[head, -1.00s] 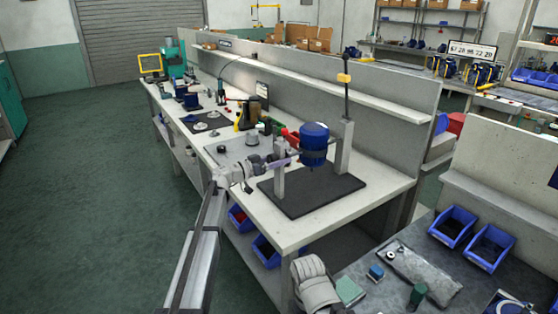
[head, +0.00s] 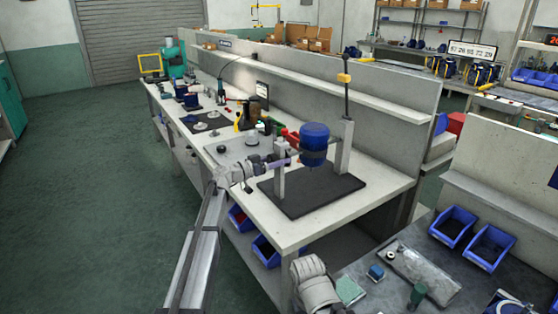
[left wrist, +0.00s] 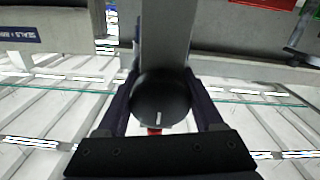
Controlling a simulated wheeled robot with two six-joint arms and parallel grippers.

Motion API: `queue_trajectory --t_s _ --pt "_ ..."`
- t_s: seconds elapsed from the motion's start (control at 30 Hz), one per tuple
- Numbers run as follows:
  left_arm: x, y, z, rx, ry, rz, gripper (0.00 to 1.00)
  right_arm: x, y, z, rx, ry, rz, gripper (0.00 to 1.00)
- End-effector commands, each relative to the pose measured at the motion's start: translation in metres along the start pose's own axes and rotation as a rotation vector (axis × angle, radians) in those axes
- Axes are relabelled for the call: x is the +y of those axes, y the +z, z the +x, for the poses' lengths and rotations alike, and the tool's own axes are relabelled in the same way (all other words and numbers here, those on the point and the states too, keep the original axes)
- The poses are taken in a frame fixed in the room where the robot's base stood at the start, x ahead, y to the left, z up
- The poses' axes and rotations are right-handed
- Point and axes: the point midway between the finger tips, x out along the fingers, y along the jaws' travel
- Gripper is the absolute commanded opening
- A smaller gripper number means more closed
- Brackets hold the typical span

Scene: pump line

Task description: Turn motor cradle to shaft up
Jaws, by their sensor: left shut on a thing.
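The blue motor (head: 314,140) hangs in the motor cradle between two grey posts, the left post (head: 279,183) and the taller right post (head: 344,148). They stand on a black base plate (head: 318,195). The motor's rounded blue end is on top and its dark band is lower; its shaft is too small to make out. My left gripper (head: 283,163) is at the top of the left post. In the left wrist view, its fingers are shut on a round black knob (left wrist: 160,98) with a white mark, in front of the grey post (left wrist: 166,40). My right gripper is not in view.
A rod with a yellow block (head: 344,78) rises above the right post. A grey partition with a shelf (head: 330,95) runs behind the bench. Bottles and tools stand to the left. Blue bins (head: 453,226) sit on the right-hand table. The bench front (head: 275,225) is clear.

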Motion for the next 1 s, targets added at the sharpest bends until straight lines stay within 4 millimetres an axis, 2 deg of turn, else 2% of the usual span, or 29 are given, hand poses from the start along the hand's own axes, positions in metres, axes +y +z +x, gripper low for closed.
queue_trajectory --t_s 0.3,0.63,0.67,0.9,1.0 --pt "-0.0002 0.0 -0.0002 0.0 0.0 0.216 0.0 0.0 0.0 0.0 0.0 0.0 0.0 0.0" --pt "-0.0002 0.0 -0.0002 0.0 0.0 0.235 0.0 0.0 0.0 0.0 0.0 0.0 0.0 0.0" --pt "-0.0002 0.0 -0.0002 0.0 0.0 0.234 0.71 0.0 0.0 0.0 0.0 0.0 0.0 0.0" --pt "-0.0002 0.0 -0.0002 0.0 0.0 0.234 0.98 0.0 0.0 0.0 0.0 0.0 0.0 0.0" --pt "-0.0002 0.0 -0.0001 0.0 0.0 0.233 0.99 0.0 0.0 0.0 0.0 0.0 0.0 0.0"
